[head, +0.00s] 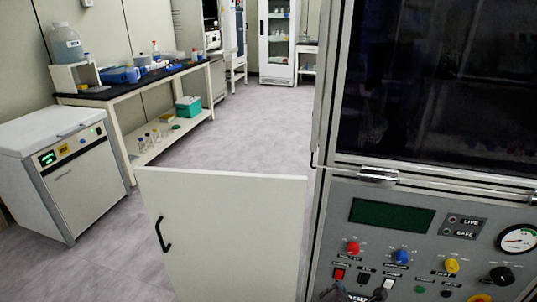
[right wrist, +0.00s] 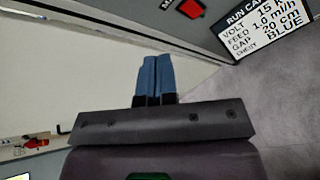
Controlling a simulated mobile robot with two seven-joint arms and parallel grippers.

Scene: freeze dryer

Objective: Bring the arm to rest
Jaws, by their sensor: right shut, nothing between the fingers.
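My right gripper (right wrist: 153,78) shows in the right wrist view. Its two blue fingers are pressed together with nothing between them. Around the fingers, the view shows a pale surface, a grey panel edge and grey floor; the fingers look clear of them. In the head view I cannot make out the right gripper with certainty. My left gripper is in neither view.
The machine's control panel (head: 400,225) fills the right of the head view, below a dark window (head: 440,85). A white door (head: 225,235) with a black handle stands out in front. A white chest unit (head: 70,185) and bench (head: 135,92) stand left. Floor (head: 255,130) behind is clear.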

